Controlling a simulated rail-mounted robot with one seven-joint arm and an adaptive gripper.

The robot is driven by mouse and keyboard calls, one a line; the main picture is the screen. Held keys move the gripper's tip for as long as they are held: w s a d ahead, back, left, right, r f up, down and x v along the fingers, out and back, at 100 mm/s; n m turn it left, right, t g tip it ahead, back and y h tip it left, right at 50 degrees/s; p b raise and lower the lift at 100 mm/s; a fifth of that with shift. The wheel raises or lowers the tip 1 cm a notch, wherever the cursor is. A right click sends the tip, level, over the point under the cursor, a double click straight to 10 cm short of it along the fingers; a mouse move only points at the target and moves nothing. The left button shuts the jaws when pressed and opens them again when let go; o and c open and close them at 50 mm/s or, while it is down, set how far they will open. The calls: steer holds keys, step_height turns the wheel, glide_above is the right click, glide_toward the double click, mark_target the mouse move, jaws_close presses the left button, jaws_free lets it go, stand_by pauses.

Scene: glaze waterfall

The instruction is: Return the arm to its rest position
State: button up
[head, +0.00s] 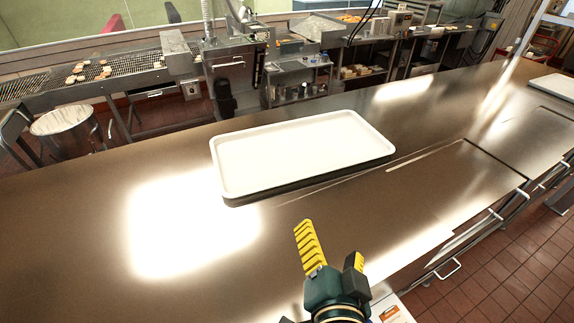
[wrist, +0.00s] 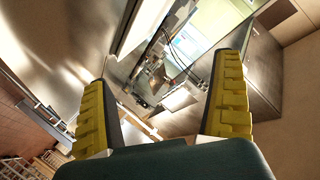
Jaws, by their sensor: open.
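My gripper (head: 331,246) is in the lower middle of the head view, over the near edge of the steel counter (head: 80,225). It has yellow ridged fingers and a dark green body. In the wrist view, my gripper (wrist: 165,110) has its two fingers spread wide apart with nothing between them. It is open and empty. It is apart from the white tray (head: 300,150), which lies on the counter beyond it. The tray looks empty.
Another white tray (head: 555,86) lies at the counter's far right. Drawers with handles (head: 448,268) line the near side. Behind the counter stand a conveyor (head: 95,75) with small pastries and a steel cart (head: 300,80). The counter left of my gripper is clear.

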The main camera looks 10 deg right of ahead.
steer(key=s+a+r+n+t+y+p, duration=0.1)
steer(key=r+n+t+p, duration=0.3)
steer(key=r+p, duration=0.5)
steer(key=s+a+r+n+t+y+p, duration=0.1)
steer(key=r+p, duration=0.8)
steer(key=r, duration=2)
steer(key=s+a+n+t, duration=0.2)
steer(key=a+n+t, duration=0.1)
steer(key=n, duration=0.1)
steer(key=shift+a+r+n+y, duration=0.15)
steer(key=shift+n+y, duration=0.15)
steer(key=shift+y, duration=0.1)
